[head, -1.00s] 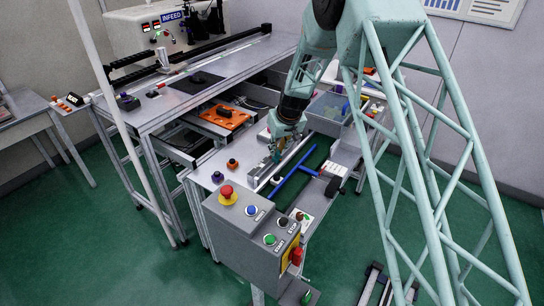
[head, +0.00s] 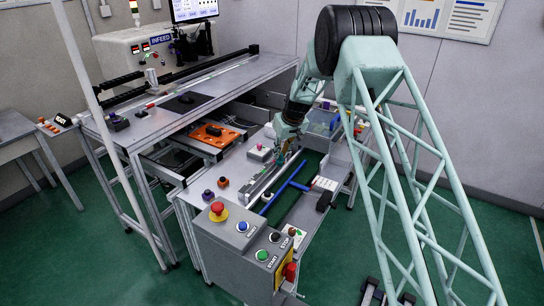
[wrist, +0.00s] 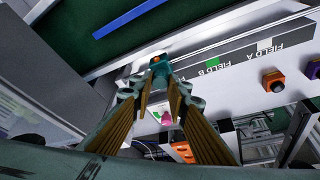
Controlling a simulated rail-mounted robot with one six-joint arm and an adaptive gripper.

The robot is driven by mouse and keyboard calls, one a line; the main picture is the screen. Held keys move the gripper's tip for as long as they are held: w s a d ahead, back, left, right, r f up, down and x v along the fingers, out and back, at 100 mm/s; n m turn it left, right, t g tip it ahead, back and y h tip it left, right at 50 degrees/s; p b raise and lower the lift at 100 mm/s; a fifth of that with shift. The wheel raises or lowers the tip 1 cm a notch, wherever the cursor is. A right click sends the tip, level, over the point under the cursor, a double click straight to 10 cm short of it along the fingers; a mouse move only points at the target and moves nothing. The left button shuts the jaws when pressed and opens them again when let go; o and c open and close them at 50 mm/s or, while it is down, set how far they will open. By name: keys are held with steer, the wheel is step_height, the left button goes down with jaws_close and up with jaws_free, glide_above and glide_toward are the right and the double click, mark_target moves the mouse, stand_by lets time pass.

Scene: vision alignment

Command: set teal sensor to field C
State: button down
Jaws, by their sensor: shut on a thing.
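In the wrist view, the two fingers of my gripper (wrist: 160,82) come together on the teal sensor (wrist: 157,63), a small block with an orange spot on top. The sensor is at the grey rail (wrist: 235,38); I cannot tell whether it touches it. The labels FIELD B (wrist: 208,68) and FIELD A (wrist: 265,50) read upside down to the right of the sensor. No FIELD C label is readable; the fingers cover the stretch left of FIELD B. In the head view, my gripper (head: 281,152) is over the far part of the rail (head: 258,185), and the sensor is too small to make out.
A blue bar (head: 283,188) lies beside the rail over a green surface. A button box (head: 240,240) with a red stop button (head: 217,208) is in front. An orange tray (head: 214,135) is behind left, a grey bin (head: 322,121) behind right.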

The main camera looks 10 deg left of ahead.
steer(key=shift+w, duration=0.15)
steer(key=c, duration=2.5)
jaws_free()
steer(key=shift+r, duration=0.1)
steer(key=v, duration=1.1)
steer(key=shift+d+r, duration=0.2)
steer(key=shift+r, duration=0.1)
steer(key=shift+s+r, duration=0.1)
steer(key=shift+s, duration=0.1)
